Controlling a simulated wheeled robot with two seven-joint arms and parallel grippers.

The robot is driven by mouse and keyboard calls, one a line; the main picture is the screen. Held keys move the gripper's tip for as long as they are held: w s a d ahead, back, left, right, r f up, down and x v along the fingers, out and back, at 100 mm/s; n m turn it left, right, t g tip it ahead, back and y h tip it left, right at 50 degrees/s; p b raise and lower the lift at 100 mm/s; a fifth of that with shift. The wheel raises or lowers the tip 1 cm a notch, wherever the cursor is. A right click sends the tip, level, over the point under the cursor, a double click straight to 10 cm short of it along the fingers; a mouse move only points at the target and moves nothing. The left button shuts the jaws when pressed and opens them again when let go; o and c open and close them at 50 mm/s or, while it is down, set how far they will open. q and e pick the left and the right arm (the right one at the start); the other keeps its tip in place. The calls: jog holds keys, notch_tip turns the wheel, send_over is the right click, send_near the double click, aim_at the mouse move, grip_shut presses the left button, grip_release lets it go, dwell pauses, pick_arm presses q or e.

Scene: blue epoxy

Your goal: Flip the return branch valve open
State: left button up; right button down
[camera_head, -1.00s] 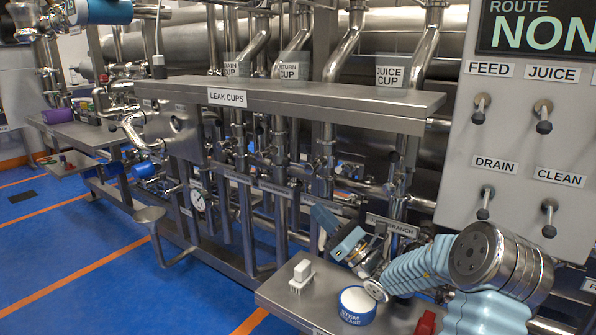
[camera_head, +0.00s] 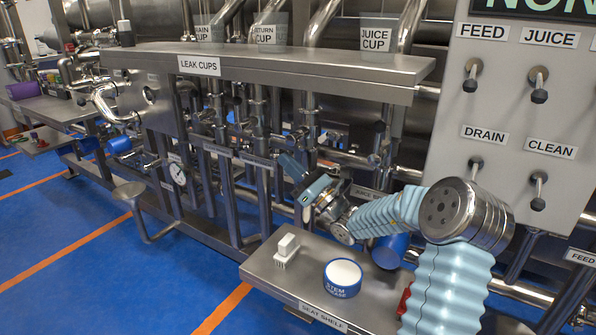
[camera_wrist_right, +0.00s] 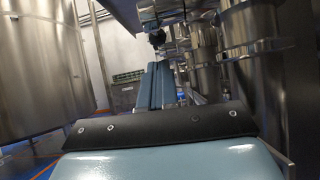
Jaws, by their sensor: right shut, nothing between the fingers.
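The pipe of the return branch (camera_head: 262,190) runs down below the cup marked RETURN CUP (camera_head: 270,36). The small label on that branch is too blurred to read. I cannot clearly make out its valve handle among the fittings. My right gripper (camera_head: 291,166) is just right of this pipe, above the seat shelf, pointing back and left towards the pipework. It is shut and empty. In the right wrist view its blue fingers (camera_wrist_right: 159,84) lie together, with a dark knob-like fitting (camera_wrist_right: 157,38) beyond and above their tips. I cannot tell whether they touch anything. My left gripper is out of view.
The seat shelf (camera_head: 262,268) holds a white block-shaped item (camera_head: 286,250) and a stem grease tub (camera_head: 343,277). The leak cups shelf (camera_head: 330,68) overhangs the pipes. A gauge (camera_head: 178,174) hangs at left. The control panel (camera_head: 510,105) stands at right.

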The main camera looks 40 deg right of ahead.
aim_at(281, 135)
jog(key=shift+x, duration=2.2)
